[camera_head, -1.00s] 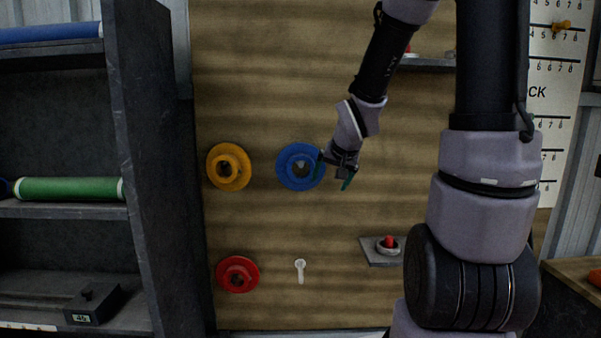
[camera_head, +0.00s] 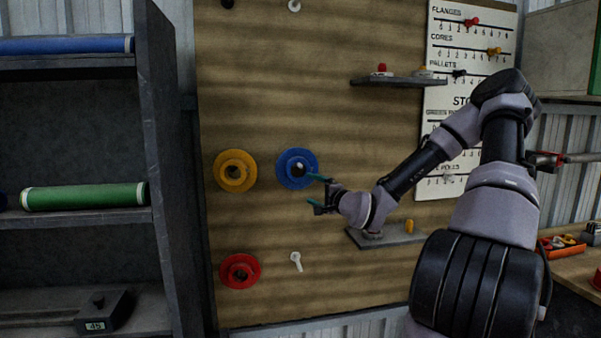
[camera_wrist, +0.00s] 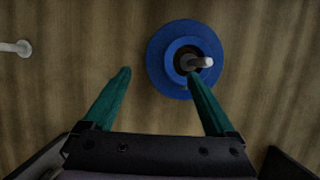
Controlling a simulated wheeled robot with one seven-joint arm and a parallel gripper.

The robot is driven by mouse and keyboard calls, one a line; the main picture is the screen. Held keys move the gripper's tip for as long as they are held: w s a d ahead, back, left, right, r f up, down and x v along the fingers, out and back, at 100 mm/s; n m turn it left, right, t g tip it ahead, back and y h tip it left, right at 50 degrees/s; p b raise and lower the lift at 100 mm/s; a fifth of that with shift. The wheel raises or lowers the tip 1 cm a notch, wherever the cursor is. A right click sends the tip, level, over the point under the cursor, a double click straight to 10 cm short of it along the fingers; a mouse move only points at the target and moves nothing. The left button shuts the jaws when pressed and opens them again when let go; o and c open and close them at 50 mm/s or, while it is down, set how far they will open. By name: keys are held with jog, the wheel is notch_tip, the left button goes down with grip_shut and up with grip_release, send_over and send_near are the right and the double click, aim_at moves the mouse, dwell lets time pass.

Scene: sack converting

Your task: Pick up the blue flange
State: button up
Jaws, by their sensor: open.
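The blue flange (camera_head: 297,168) hangs on a peg on the wooden board, in the middle of the head view. In the wrist view the blue flange (camera_wrist: 184,58) is at the upper right, with the pale peg end showing in its dark centre hole. My gripper (camera_head: 317,190) is open and empty, just right of and a little below the flange. In the wrist view my gripper's two green fingers (camera_wrist: 159,74) are spread apart; the right fingertip overlaps the flange's lower part, the left one is over bare board. I cannot tell whether the right finger touches the flange.
A yellow flange (camera_head: 235,171) hangs left of the blue one, and a red flange (camera_head: 240,271) hangs below. An empty white peg (camera_head: 296,261) sticks out under the blue flange. A small shelf (camera_head: 388,236) is under my forearm. A dark rack (camera_head: 165,180) stands at left.

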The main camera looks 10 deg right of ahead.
aim_at(300, 184)
jog(key=x, duration=0.5)
jog(key=shift+w+d, duration=0.1)
jog(key=shift+w, duration=0.05)
jog(key=shift+x, duration=2.75)
grip_shut()
